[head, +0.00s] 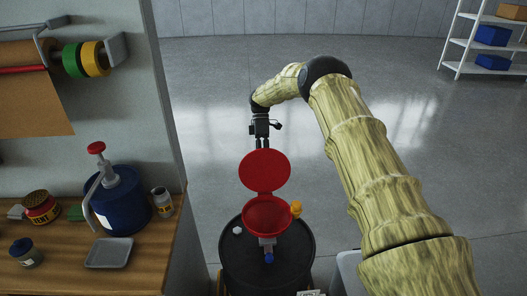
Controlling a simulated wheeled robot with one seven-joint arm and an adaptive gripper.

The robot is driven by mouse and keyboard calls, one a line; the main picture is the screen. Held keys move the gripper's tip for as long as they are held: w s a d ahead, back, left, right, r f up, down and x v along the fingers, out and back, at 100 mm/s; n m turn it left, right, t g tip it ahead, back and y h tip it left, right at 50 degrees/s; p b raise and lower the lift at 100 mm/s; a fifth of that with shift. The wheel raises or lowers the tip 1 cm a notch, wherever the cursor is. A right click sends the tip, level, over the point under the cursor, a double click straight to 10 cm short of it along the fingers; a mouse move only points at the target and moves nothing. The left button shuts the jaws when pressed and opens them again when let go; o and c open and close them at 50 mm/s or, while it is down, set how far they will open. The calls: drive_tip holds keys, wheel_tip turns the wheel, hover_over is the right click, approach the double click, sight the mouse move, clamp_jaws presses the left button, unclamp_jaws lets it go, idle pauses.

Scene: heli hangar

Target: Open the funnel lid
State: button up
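The red funnel (266,216) sits on top of a black drum (236,268). Its round red lid (265,170) is raised and stands up at the far side of the funnel, with the funnel's mouth uncovered. My gripper (262,145) points down just beyond the top edge of the lid. Its fingertips are at or behind that edge, so I cannot tell whether they touch the lid or how far apart they are.
A yellow part (296,208) shows at the funnel's right side. A wooden bench (140,266) at left holds a blue pump can (120,202), a small tray (109,252) and jars. White shelving (465,42) stands far right. The floor behind the drum is clear.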

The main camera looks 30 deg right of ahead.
drive_tip(key=shift+w+r, duration=0.1)
drive_tip(key=shift+r, duration=0.45)
drive_tip(key=v, duration=1.2)
drive_tip(key=shift+f, duration=0.15)
